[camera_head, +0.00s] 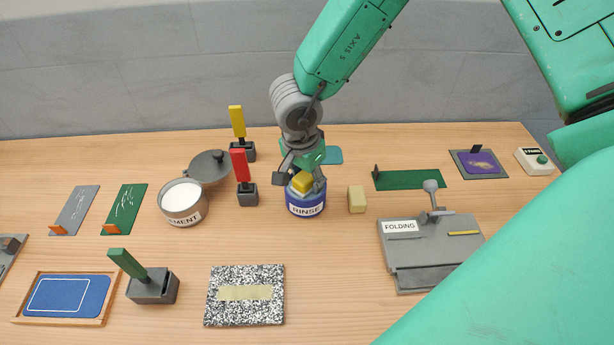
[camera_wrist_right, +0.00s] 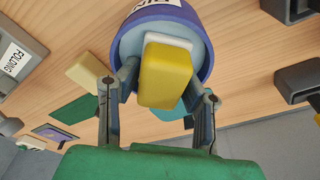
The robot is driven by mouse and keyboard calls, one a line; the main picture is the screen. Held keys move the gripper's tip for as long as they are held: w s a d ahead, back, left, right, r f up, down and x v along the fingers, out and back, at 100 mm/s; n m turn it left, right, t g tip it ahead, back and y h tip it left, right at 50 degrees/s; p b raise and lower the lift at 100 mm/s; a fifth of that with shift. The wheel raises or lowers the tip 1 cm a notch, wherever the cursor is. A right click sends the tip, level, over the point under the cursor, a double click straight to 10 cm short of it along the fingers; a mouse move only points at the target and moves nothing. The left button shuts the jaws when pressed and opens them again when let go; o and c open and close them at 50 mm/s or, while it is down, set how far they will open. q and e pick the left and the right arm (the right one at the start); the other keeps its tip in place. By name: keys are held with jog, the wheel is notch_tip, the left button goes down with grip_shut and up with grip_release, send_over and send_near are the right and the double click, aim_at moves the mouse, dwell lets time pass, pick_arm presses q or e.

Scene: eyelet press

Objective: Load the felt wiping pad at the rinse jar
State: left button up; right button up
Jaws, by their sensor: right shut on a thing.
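The felt wiping pad (camera_head: 302,182) is a yellow block with a pale layer on its far face. My right gripper (camera_head: 304,187) is shut on it and holds it at the mouth of the blue jar labelled RINSE (camera_head: 306,207). In the right wrist view the pad (camera_wrist_right: 165,78) lies between the two fingers (camera_wrist_right: 160,88), its pale end against the light blue inside of the jar (camera_wrist_right: 205,55). I cannot tell how deep the pad is or whether it touches the liquid. My left gripper is out of view.
A cream block (camera_head: 356,199) stands just right of the jar. A red-handled tool in a holder (camera_head: 246,194) and the cement pot (camera_head: 183,203) are to the left. The folding press (camera_head: 428,250) is at the right. Bare wood lies in front of the jar.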

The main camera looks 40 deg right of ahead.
jog(key=shift+f+p, duration=0.1)
jog(key=shift+p, duration=1.05)
dwell(3.3)
jog(key=shift+s+f+p, duration=0.25)
jog(key=shift+p, duration=0.3)
dwell(2.2)
jog(key=shift+w+r+p, duration=0.2)
jog(key=shift+r+p, duration=0.75)
jog(key=shift+r, duration=2.7)
